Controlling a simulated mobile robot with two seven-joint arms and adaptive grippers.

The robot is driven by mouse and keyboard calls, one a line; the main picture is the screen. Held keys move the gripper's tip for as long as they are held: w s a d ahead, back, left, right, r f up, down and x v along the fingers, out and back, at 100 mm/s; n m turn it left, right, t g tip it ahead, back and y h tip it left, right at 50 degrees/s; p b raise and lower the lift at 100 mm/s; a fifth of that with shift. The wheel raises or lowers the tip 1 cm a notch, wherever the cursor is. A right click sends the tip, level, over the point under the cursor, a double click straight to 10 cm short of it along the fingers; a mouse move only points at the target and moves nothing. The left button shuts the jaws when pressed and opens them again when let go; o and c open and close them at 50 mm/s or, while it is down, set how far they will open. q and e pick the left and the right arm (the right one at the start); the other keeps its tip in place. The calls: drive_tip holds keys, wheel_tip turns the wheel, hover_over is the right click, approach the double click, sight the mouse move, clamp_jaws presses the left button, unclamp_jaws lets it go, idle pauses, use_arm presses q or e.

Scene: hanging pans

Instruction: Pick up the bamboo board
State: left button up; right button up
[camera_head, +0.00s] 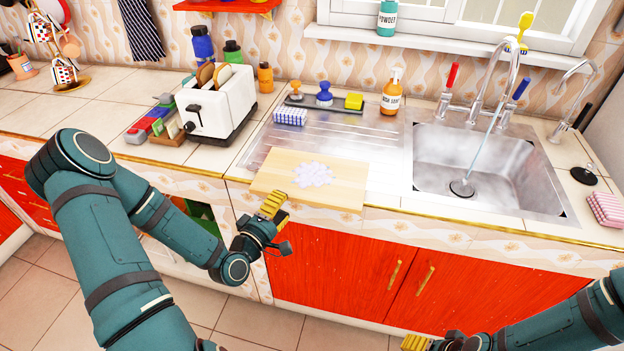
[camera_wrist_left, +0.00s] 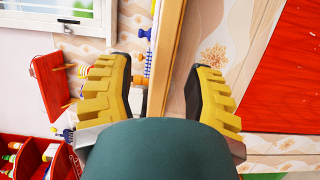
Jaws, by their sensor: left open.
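The bamboo board (camera_head: 336,192) lies flat at the front of the steel drainboard, left of the sink, its front edge at the counter edge. A pale, lumpy white patch (camera_head: 313,174) lies on it. My left gripper (camera_head: 273,204) is at the board's front left corner. In the left wrist view its yellow fingers (camera_wrist_left: 160,88) are spread, and a tan strip (camera_wrist_left: 166,60), which looks like the board's edge, runs between them. I cannot tell whether they touch it. My right gripper (camera_head: 428,343) shows only partly at the bottom edge, far from the board.
A white toaster (camera_head: 216,104) stands left of the drainboard. Behind the board are a checked sponge (camera_head: 290,117), a tray with brushes (camera_head: 324,104) and an orange soap bottle (camera_head: 391,94). Water runs into the steel sink (camera_head: 480,165). Red cabinet doors (camera_head: 335,270) are below.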

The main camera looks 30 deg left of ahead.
sight(290, 189)
use_arm(q)
drive_tip(key=shift+w+a+f+b, duration=0.1)
drive_tip(key=shift+w+a+b, duration=0.05)
drive_tip(key=shift+w, duration=0.8)
drive_tip(key=shift+w+a+b, duration=0.1)
drive_tip(key=shift+w+b, duration=0.05)
drive_tip(key=shift+w, duration=0.85)
drive_tip(key=shift+w+a+f+b, duration=0.1)
drive_tip(key=shift+w+a+b, duration=0.05)
drive_tip(key=shift+w, duration=0.8)
drive_tip(key=shift+o, duration=0.2)
clamp_jaws()
drive_tip(key=shift+r, duration=0.15)
